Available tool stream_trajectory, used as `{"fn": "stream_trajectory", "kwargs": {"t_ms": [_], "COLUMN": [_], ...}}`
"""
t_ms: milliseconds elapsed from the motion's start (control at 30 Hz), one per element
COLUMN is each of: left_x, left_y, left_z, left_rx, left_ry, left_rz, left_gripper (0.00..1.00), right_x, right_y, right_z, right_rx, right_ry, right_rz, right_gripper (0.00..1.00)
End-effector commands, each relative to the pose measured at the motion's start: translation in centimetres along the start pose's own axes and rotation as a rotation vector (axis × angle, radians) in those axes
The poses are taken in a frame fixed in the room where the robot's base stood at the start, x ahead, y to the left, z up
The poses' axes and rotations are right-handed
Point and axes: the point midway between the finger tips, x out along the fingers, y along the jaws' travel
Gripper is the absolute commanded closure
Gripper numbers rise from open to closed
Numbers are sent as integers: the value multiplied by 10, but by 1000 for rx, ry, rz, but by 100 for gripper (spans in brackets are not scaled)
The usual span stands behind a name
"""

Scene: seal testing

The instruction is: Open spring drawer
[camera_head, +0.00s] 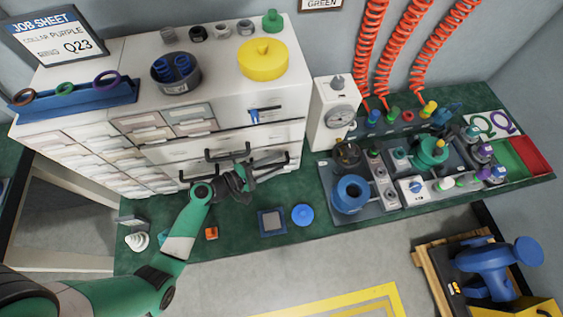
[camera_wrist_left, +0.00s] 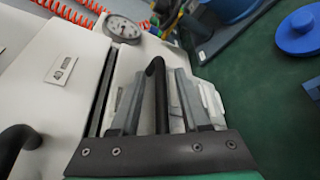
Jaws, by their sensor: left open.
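The white drawer cabinet (camera_head: 285,85) stands at the left of the green bench and has wide lower drawers with black bar handles. One handle (camera_head: 228,154) shows just above my left gripper (camera_head: 252,176) in the head view. In the left wrist view, the open fingers of my left gripper (camera_wrist_left: 160,75) lie on either side of a black handle (camera_wrist_left: 157,92); contact cannot be told. A white drawer front (camera_wrist_left: 122,80) shows behind it, with a dark gap along its edge. No readable label marks the spring drawer. My right gripper is not in view.
A gauge (camera_head: 338,115) stands right of the cabinet, beside a grey fixture with a blue ring (camera_head: 350,194). A blue disc (camera_head: 302,215) and a dark square pad (camera_head: 271,222) lie on the bench before the drawers. A small orange part (camera_head: 211,233) lies near my left arm.

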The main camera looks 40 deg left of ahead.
Motion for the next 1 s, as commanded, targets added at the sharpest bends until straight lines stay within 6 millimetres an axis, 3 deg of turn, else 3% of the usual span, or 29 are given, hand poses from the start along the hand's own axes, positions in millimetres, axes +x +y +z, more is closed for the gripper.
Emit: {"fn": "stream_trajectory", "kwargs": {"t_ms": [100,367,1000], "left_x": [0,0,0], "left_y": [0,0,0], "left_z": [0,0,0], "left_rx": [0,0,1], "left_ry": [0,0,0], "left_rz": [0,0,0], "left_gripper": [54,100,100], "right_x": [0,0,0], "right_y": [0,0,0], "right_z": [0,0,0], "right_rx": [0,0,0], "right_ry": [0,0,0], "right_rz": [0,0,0], "right_gripper": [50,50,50]}}
